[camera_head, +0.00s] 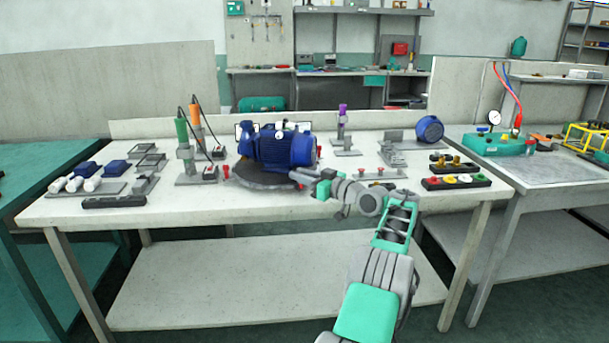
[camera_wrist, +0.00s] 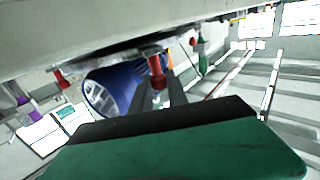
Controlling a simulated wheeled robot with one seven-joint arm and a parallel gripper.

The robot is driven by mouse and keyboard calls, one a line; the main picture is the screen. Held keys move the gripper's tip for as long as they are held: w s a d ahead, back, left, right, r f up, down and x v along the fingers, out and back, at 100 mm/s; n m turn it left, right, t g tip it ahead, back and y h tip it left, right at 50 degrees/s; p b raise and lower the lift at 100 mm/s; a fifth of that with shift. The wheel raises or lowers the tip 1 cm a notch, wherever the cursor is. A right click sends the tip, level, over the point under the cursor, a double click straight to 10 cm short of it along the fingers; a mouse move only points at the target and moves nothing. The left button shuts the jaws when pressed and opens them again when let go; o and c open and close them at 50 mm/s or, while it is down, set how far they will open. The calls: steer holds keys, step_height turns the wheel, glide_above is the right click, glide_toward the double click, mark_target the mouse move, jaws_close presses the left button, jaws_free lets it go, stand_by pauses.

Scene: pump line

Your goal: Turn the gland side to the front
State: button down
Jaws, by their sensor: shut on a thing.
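A blue pump unit (camera_head: 285,150) with a ribbed body stands on a dark round turntable (camera_head: 250,178) at the middle of the bench. Its ribbed, rounded end faces right. Red pegs sit at the turntable's rim, one at its left (camera_head: 226,171). My gripper (camera_head: 301,177) is at the right front rim of the turntable. In the wrist view, my gripper (camera_wrist: 160,85) is shut on a red peg (camera_wrist: 156,68). The blue pump (camera_wrist: 115,88) shows behind the fingers, and another red peg (camera_wrist: 60,78) is apart to the left. I cannot tell which side is the gland side.
Green (camera_head: 182,132) and orange (camera_head: 195,113) upright tools stand behind-left of the turntable. Grey fixtures (camera_head: 392,153), a blue round part (camera_head: 430,129) and trays of coloured parts (camera_head: 455,182) lie right. The bench's front edge (camera_head: 200,215) is mostly clear.

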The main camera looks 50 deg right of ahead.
steer(key=shift+w+a+f, duration=0.1)
steer(key=shift+a+f, duration=0.05)
steer(key=c, duration=1.3)
jaws_free()
steer(key=s, duration=0.7)
steer(key=shift+s, duration=0.4)
steer(key=shift+c, duration=0.3)
